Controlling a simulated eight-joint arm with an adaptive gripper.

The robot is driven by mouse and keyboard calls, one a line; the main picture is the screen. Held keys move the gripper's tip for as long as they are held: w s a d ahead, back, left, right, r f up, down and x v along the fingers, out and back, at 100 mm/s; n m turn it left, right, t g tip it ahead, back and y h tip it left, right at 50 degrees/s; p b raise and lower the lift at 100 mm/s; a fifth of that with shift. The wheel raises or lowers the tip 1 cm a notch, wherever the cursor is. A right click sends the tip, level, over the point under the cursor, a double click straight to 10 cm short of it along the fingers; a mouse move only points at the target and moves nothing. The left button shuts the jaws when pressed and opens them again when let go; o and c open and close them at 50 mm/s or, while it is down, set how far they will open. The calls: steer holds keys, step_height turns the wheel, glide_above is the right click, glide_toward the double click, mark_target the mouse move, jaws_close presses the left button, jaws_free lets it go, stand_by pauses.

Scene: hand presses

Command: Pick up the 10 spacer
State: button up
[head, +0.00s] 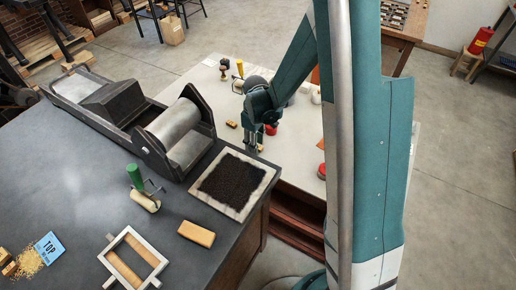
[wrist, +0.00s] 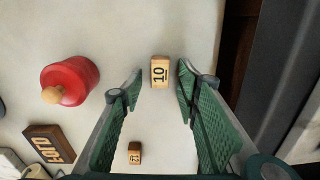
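The 10 spacer (wrist: 160,71) is a small pale wooden block marked "10", lying on the light tabletop (wrist: 205,20) in the wrist view. My gripper (wrist: 160,82) is open, with a green finger on each side of the block. There appears to be a gap between each fingertip and the block; whether the tips are level with it I cannot tell. In the head view, my gripper (head: 251,148) points down over the light table beyond the dark bench. I cannot surely pick out the 10 spacer there.
A red object with a wooden knob (wrist: 70,82) stands left of the fingers. A smaller marked block (wrist: 134,153) and a brown lettered block (wrist: 48,147) lie nearer the wrist. The dark bench (head: 75,175) carries a roller press (head: 175,132) and a black inked slab (head: 234,181).

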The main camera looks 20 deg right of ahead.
steer(key=c, duration=0.7)
steer(key=shift+c, duration=0.2)
steer(key=shift+r, duration=0.1)
step_height(320, 180, up, 10)
steer(key=p, duration=0.1)
stand_by(0.4)
stand_by(0.5)
